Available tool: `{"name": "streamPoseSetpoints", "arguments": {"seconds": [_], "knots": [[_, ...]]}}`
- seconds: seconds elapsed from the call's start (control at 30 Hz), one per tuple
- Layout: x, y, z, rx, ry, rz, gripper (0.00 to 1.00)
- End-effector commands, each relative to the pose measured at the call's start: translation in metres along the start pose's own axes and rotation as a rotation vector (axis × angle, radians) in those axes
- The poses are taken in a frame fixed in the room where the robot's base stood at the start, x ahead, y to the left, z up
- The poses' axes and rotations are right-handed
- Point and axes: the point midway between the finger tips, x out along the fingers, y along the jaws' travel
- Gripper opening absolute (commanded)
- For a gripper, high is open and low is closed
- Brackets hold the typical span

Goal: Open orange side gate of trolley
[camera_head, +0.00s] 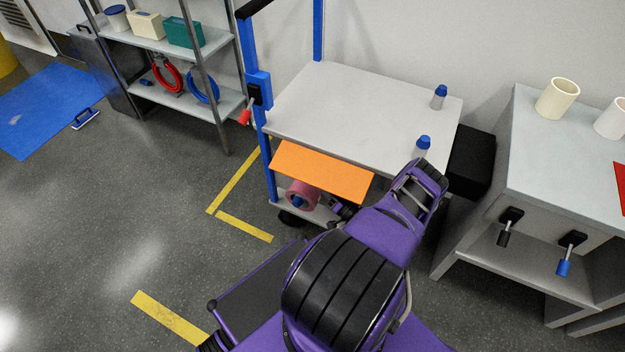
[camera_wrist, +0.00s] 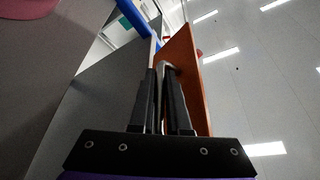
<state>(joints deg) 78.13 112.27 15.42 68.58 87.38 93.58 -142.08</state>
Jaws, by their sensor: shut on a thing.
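The trolley (camera_head: 345,110) has a pale grey top deck and blue posts at its left. Its orange side gate (camera_head: 318,170) hangs along the near side, tilted outward and sloping down toward me. In the wrist view the gate (camera_wrist: 188,60) stands close beside the fingers on their right. My gripper (camera_wrist: 163,78) is shut, with a thin pale metal part of the gate, seemingly its handle, between the fingertips. In the head view my gripper (camera_head: 345,208) is small and dark below the gate's lower edge, partly hidden by my purple arm.
Two blue-capped bottles (camera_head: 439,97) stand on the trolley deck. A pink roll (camera_head: 302,195) lies on the lower shelf under the gate. A grey bench (camera_head: 545,150) with cream cups is at the right. A shelf rack (camera_head: 215,40) stands at the back left.

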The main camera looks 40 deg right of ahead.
Motion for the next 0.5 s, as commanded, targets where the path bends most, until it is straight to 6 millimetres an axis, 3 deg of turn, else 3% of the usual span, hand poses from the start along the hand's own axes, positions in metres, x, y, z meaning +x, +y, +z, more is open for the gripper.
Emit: {"name": "streamPoseSetpoints", "arguments": {"seconds": [0.5], "knots": [[-0.0019,0.0105,0.0051,-0.188,-0.001,-0.078,0.00]]}}
